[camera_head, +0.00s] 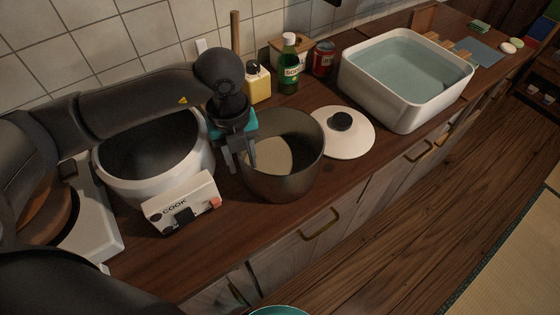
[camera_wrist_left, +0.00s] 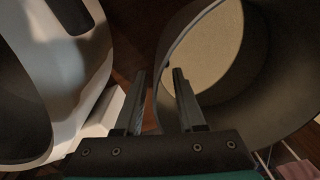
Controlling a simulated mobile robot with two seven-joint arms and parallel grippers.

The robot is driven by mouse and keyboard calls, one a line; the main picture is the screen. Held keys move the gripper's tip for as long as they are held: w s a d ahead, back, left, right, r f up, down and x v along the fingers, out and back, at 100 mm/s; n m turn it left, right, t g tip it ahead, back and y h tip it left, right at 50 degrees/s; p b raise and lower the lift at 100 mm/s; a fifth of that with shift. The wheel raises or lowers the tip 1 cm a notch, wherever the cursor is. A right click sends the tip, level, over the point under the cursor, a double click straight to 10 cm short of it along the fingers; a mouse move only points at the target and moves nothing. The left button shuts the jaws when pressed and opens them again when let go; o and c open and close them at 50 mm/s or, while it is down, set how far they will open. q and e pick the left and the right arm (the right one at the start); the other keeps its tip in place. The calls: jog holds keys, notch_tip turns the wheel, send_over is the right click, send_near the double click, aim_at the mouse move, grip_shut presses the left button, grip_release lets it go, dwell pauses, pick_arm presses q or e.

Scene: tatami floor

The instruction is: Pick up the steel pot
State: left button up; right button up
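The steel pot (camera_head: 290,183) is a dark grey, open, round pot on the wooden counter, upright, with a pale surface inside. My left gripper (camera_head: 238,163) points down at the pot's left rim. In the left wrist view its two fingers (camera_wrist_left: 158,75) are apart, with nothing gripped. The pot (camera_wrist_left: 262,95) fills the right side there; its near rim runs between the fingers, the right finger over the inside and the left finger outside. I cannot tell whether either finger touches the wall. My right gripper's fingers do not show.
A white cooker (camera_head: 190,175) with a COOK panel (camera_head: 180,203) stands close left of the pot. A white lid (camera_head: 350,140) lies close right. Behind are a yellow bottle (camera_head: 257,84), a green bottle (camera_head: 289,70) and a red can (camera_head: 323,60). A white water basin (camera_head: 412,112) stands farther right.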

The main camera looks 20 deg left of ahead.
pick_arm(q)
jog(key=shift+f, duration=0.95)
jog(key=shift+r, duration=0.1)
grip_shut()
dwell(0.5)
jog(key=shift+w+r, duration=0.1)
jog(key=shift+w, duration=0.05)
